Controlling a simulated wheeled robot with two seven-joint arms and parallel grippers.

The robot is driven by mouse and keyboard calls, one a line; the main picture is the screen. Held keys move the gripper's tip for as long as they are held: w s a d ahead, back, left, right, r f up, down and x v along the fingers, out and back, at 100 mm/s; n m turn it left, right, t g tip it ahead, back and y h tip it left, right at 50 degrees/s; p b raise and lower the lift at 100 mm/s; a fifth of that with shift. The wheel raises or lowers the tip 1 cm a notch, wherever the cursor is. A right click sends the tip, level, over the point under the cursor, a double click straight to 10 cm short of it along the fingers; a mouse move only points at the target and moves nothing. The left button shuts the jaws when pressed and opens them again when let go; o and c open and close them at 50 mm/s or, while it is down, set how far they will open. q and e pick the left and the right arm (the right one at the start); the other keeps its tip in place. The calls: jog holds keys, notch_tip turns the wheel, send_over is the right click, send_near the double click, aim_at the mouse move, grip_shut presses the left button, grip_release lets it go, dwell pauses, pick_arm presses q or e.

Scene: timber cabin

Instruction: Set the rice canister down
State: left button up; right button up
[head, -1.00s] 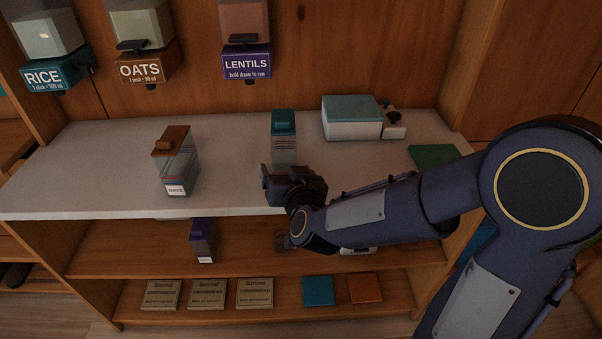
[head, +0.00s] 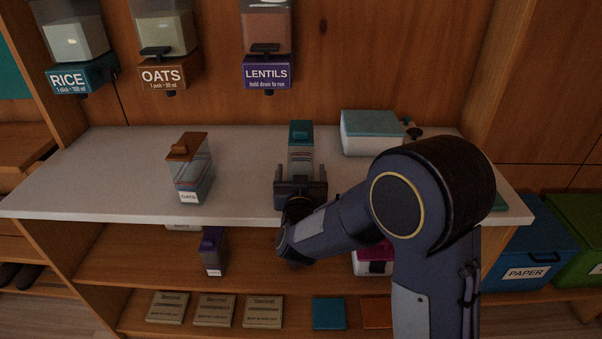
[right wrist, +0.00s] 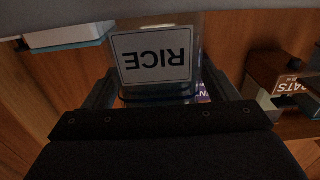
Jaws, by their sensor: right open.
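The rice canister (head: 301,159), a clear box with a teal lid, stands upright on the pale counter (head: 244,187). Its white RICE label (right wrist: 151,54) shows upside down in the right wrist view. My right gripper (head: 300,178) is at the front of the canister, low near the counter. Its jaws are open, one finger on each side of the canister; whether either finger touches it, I cannot tell. My left gripper is not in view.
The oats canister (head: 190,172) with a brown lid stands to the left. A white box with a teal lid (head: 371,134) stands behind right. Rice, oats and lentils dispensers (head: 267,73) hang on the back wall. The counter between the two canisters is clear.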

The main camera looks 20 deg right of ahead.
jog(key=shift+w+d, duration=0.15)
jog(key=shift+w, duration=0.4)
jog(key=c, duration=1.3)
jog(key=shift+o, duration=0.2)
jog(key=shift+r, duration=0.1)
